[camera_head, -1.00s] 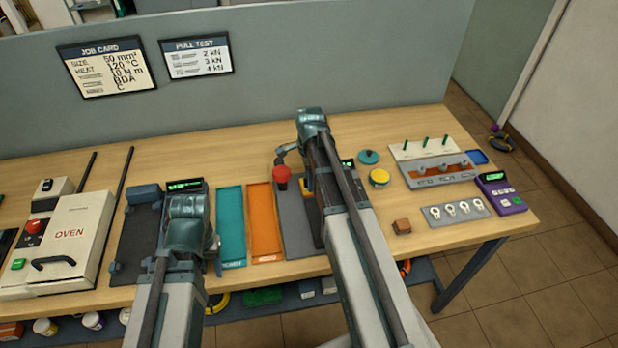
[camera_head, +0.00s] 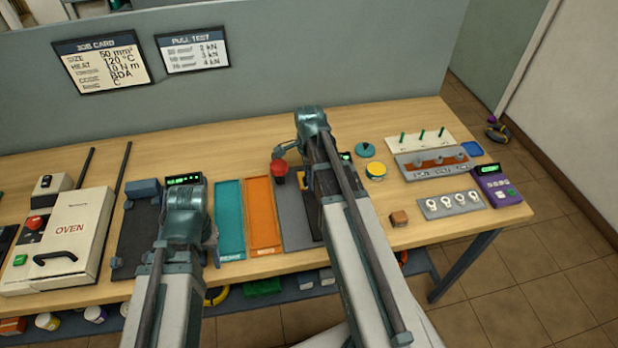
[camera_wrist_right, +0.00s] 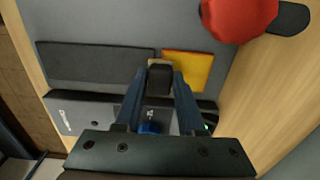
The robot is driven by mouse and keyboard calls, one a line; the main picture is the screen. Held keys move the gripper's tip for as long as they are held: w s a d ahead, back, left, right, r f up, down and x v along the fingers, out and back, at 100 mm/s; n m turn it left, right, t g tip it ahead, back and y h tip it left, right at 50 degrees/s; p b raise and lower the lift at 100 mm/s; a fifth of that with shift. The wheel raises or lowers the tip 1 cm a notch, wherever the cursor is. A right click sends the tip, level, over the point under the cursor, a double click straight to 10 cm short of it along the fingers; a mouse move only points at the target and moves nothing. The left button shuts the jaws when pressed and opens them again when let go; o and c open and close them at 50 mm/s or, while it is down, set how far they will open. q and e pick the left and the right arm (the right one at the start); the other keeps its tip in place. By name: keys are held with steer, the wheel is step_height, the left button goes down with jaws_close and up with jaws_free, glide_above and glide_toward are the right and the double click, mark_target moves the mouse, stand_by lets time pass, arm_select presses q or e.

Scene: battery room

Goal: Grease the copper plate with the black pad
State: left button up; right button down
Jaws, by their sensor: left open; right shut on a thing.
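My right gripper (camera_wrist_right: 160,80) is shut on a small black pad (camera_wrist_right: 160,77), seen in the right wrist view; a bit of tan shows at its far edge. The pad is over a grey base plate (camera_wrist_right: 200,35). A flat orange-yellow piece (camera_wrist_right: 188,68) lies just to its right and a long dark strip (camera_wrist_right: 95,65) to its left. I cannot tell whether the pad touches anything. No plate shows as clearly copper; the orange-yellow piece may be it. My left gripper (camera_head: 209,240) is open, mostly hidden behind its wrist in the head view, over the dark mat (camera_head: 136,240).
A red knob (camera_head: 279,168) stands left of my right arm, also in the wrist view (camera_wrist_right: 238,15). Teal (camera_head: 230,215) and orange (camera_head: 263,212) trays lie between the arms. A yellow-topped tin (camera_head: 376,170) and brown block (camera_head: 399,218) stand right.

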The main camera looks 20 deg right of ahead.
steer(key=shift+r+p, duration=1.9)
steer(key=shift+r, duration=0.4)
step_height(320, 180, up, 3)
steer(key=p, duration=0.3)
